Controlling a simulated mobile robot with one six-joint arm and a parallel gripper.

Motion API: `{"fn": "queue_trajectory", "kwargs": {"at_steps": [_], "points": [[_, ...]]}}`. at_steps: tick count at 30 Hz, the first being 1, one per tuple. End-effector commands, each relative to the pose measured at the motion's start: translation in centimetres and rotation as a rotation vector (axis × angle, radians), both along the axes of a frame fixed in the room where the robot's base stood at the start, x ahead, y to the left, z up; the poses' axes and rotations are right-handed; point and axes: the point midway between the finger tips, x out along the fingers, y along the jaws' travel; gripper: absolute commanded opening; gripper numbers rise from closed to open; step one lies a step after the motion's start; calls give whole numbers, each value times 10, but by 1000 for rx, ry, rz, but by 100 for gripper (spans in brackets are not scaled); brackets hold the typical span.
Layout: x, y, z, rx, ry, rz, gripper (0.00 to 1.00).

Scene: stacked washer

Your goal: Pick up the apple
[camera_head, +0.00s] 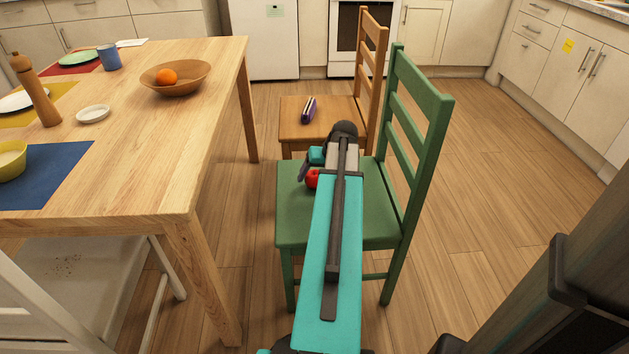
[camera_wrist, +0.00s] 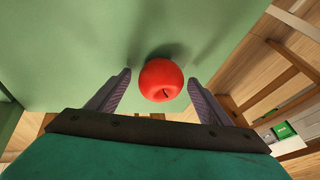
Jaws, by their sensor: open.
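The red apple (camera_wrist: 161,80) rests on the green chair seat (camera_wrist: 70,60). In the wrist view it lies between and slightly beyond the two fingertips of my gripper (camera_wrist: 158,82), with a gap on each side. The jaws are open and empty. In the head view the apple (camera_head: 312,178) shows just left of my arm, partly hidden by it, on the green chair (camera_head: 382,205). My gripper (camera_head: 306,172) is over the seat there, mostly hidden by my own arm.
A wooden table (camera_head: 150,150) stands left, with an orange (camera_head: 167,77) in a bowl (camera_head: 190,86). A wooden chair (camera_head: 335,113) behind the green one holds a dark purple item (camera_head: 308,110). The green backrest (camera_head: 420,130) rises right of my arm. Floor at right is clear.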

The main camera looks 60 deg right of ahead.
Motion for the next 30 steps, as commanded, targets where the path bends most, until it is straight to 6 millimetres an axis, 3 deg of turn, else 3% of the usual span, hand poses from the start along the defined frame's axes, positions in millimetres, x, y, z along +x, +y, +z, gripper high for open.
{"fn": "queue_trajectory", "kwargs": {"at_steps": [3,12,23,30], "points": [[0,0,0,0,0,0,73],[0,0,0,0,0,1,25],[1,0,4,0,0,1,25],[1,0,25,-2,0,2,25]]}}
